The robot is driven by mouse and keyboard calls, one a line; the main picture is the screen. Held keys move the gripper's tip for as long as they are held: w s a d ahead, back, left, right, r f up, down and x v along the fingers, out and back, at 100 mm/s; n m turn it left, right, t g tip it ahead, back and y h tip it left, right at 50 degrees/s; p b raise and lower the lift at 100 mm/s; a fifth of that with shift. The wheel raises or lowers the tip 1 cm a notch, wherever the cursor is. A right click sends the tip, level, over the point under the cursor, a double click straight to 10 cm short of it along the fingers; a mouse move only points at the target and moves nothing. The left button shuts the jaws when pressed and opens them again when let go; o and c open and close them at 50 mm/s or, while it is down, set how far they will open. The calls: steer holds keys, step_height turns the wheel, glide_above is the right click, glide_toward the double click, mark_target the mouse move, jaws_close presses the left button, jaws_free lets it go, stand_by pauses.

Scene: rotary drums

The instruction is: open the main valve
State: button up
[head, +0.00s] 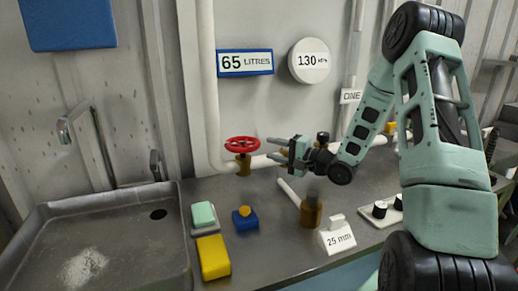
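A red handwheel valve (242,145) sits on a brass body on the white pipe at the back wall, above the counter. My gripper (277,149) is just right of the red wheel, with its fingers pointing left toward it. The fingers look spread apart with nothing between them. A small gap seems to separate the fingertips from the wheel, though the depth is hard to judge. No label on the valve can be read.
A metal sink (110,240) with a tap (85,125) is at left.

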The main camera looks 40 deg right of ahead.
steer(key=v, duration=0.8)
steer(key=shift+b, duration=0.3)
